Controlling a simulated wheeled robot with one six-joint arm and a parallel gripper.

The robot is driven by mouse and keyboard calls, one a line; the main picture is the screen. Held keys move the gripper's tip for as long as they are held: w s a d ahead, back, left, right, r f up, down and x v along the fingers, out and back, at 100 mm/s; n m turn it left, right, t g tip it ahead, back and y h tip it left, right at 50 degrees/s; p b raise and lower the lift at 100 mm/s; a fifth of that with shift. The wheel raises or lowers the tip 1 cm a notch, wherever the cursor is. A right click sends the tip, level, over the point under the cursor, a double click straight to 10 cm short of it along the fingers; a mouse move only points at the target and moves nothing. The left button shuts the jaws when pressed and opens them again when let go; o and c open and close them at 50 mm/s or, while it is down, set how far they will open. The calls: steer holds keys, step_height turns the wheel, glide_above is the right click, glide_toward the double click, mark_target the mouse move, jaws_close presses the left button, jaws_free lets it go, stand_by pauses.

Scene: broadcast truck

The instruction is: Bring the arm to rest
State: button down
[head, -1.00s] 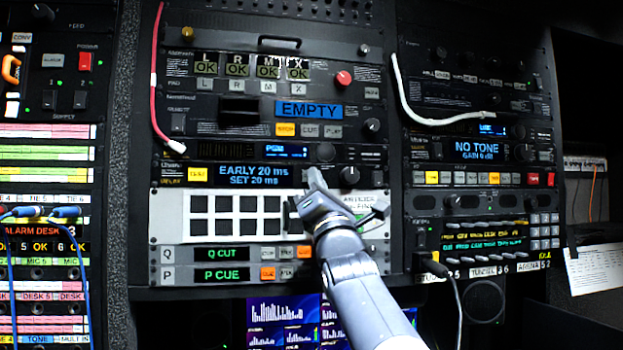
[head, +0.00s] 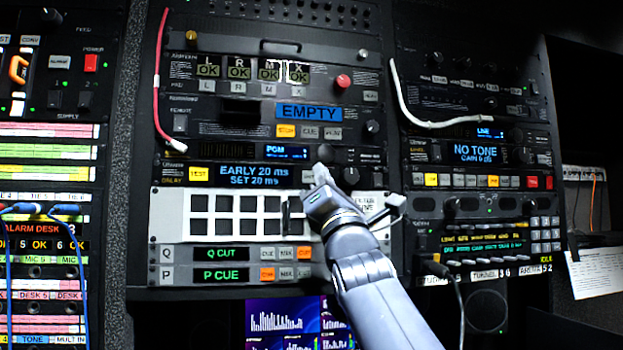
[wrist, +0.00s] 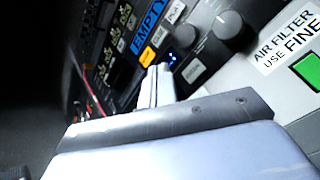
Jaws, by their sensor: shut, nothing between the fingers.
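My gripper (head: 320,172) is in front of the middle rack in the head view, near the right end of the delay unit with the blue display (head: 252,175) reading EARLY 20 ms, SET 20 ms. Its fingers are shut with nothing between them. The fingers (wrist: 157,88) also show in the wrist view, close together. A dark knob (head: 349,176) is just right of the fingertips. Whether the fingers touch the panel I cannot tell. My arm covers part of the white panel below.
The white panel (head: 172,215) with dark square windows lies below the delay unit. A red cable (head: 158,75) and a white cable (head: 402,95) hang on the racks. Blue cables (head: 82,270) hang at the left. A paper sheet (head: 600,272) is at the far right.

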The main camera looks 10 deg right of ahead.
steer(key=shift+w, duration=0.1)
steer(key=p, duration=0.2)
steer(key=w+p, duration=0.1)
steer(key=shift+w+r+p, duration=0.2)
steer(key=shift+r+p, duration=0.1)
steer(key=shift+p, duration=0.05)
steer(key=shift+w+p, duration=0.15)
steer(key=shift+p, duration=0.7)
steer(key=s+b, duration=0.1)
steer(key=s, duration=0.1)
steer(key=s+b, duration=0.3)
steer(key=shift+s+f, duration=0.3)
steer(key=shift+s, duration=0.05)
steer(key=shift+w, duration=0.1)
